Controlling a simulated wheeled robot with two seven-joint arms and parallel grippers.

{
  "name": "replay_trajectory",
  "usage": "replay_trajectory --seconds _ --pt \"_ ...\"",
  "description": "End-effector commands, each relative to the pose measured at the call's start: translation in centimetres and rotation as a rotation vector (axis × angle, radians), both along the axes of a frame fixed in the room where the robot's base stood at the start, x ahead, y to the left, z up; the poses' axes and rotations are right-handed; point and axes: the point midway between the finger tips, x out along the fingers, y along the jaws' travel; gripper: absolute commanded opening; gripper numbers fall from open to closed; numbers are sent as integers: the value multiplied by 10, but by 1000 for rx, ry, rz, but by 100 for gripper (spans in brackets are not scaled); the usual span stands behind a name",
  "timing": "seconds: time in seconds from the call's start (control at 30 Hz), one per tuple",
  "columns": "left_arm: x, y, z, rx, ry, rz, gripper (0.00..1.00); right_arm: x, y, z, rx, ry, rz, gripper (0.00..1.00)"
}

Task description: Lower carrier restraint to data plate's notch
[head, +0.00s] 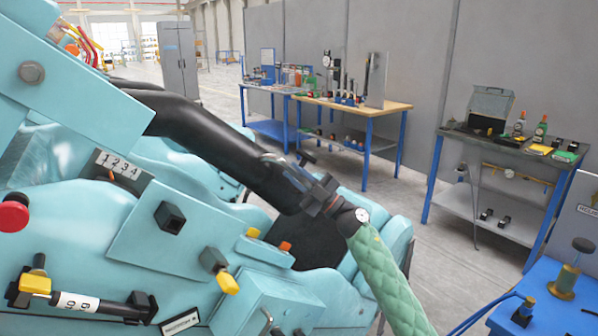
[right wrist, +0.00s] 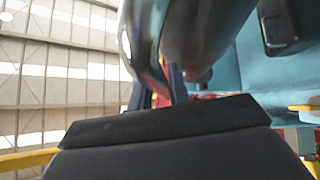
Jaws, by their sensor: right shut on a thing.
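The restraint (head: 215,140) is a thick black padded bar slanting from upper left down to the middle of the teal carrier in the head view. My right gripper (head: 308,182) is shut on the bar's lower right end. In the right wrist view a dark glossy bar (right wrist: 195,30) lies at my right gripper's fingers (right wrist: 172,85). A numbered plate (head: 118,167) reading 1 2 3 4 sits on the carrier at left. I cannot see a notch clearly. My left gripper is not in view.
A red knob (head: 12,217), a yellow-ended cylinder (head: 78,301) and black blocks (head: 170,217) stick out of the carrier's teal side. Workbenches (head: 345,106) and a grey tool table (head: 520,143) stand behind. A blue table (head: 560,316) is at lower right. Open floor lies between.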

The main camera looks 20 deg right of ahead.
Motion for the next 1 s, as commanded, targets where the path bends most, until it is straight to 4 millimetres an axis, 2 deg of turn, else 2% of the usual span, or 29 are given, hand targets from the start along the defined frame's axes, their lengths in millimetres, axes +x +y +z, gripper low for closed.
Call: replay_trajectory --seconds 0.3,0.33,0.4,0.43,0.77,1.0 --pt "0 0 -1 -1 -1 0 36 0 1 -2 -1 2 2 0" --pt "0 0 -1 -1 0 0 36 0 1 -2 -1 2 2 24" --pt "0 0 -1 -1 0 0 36 0 1 -2 0 1 1 38" --pt "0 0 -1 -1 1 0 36 0 1 -1 0 1 1 40" --pt "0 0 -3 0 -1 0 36 -2 -2 -3 0 2 0 40" --pt "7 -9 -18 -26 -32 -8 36 -18 -22 -24 -2 2 0 40"
